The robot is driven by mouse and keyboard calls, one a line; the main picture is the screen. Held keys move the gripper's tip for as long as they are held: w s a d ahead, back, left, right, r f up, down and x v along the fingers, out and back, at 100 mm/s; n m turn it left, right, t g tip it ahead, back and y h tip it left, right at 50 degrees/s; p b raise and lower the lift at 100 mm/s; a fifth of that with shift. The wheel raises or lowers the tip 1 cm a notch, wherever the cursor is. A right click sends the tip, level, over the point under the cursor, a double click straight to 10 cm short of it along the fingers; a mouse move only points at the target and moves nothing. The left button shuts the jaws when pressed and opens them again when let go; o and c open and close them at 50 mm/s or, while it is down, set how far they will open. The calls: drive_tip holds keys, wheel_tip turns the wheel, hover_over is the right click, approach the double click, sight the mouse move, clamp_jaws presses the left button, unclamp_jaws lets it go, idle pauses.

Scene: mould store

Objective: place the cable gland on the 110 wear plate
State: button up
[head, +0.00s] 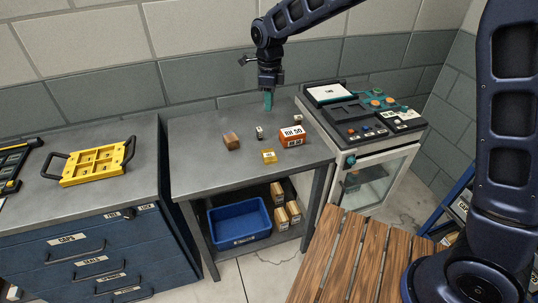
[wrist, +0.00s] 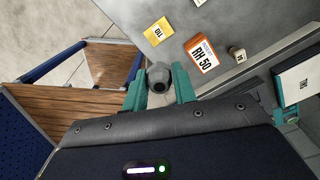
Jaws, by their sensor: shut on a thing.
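My gripper (head: 268,101) hangs over the back of the grey metal table (head: 205,178) in the head view. In the wrist view its teal fingers (wrist: 160,88) are shut on the cable gland (wrist: 158,76), a dark grey, rounded piece with a dark hole. In the head view I cannot make the gland out between the fingers. The 110 wear plate (head: 269,156) is a small yellow plate with a white label, lying near the table's front edge. It also shows in the wrist view (wrist: 157,31), apart from the gland.
An orange RH 50 box (head: 292,136) lies right of the plate. A control console (head: 365,112) borders the table's right. The table's left part is clear.

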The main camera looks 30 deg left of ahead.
sight(269, 154)
drive_tip(key=shift+s+d+f, duration=0.15)
drive_tip(key=shift+s+f, duration=0.1)
drive_tip(key=shift+f, duration=0.1)
wheel_tip(269, 154, down, 19)
drive_tip(key=shift+f, duration=0.2)
drive_tip(key=shift+f, duration=0.1)
drive_tip(key=o, duration=0.9)
drive_tip(key=shift+o, duration=0.2)
wheel_tip(269, 154, up, 12)
drive_tip(key=shift+w+r, duration=0.15)
drive_tip(key=shift+r, duration=0.05)
